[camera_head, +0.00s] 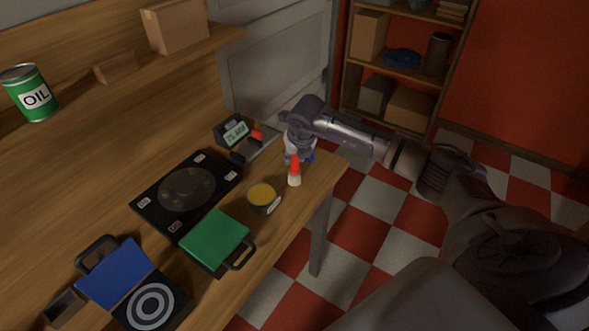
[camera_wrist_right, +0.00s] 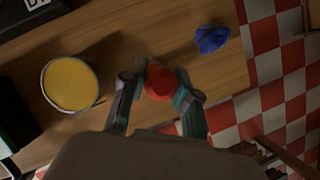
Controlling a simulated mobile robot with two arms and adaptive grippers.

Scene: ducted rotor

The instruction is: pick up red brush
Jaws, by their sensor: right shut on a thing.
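The red brush (camera_head: 294,166) has a red handle and a pale bristle end that points down, near the right edge of the wooden workbench. My right gripper (camera_head: 298,155) is shut on the upper part of its handle. In the right wrist view the red handle end (camera_wrist_right: 160,83) sits between the two fingers of the right gripper (camera_wrist_right: 160,88). The brush looks upright. I cannot tell whether its bristles touch the bench. My left gripper is not in view.
On the workbench (camera_head: 312,181) stand a yellow-topped tin (camera_head: 262,196), a green case (camera_head: 216,240), a black plate (camera_head: 160,205), a digital display device (camera_head: 235,131) and an open blue case (camera_head: 115,273). A blue cloth (camera_wrist_right: 212,40) lies near the bench edge.

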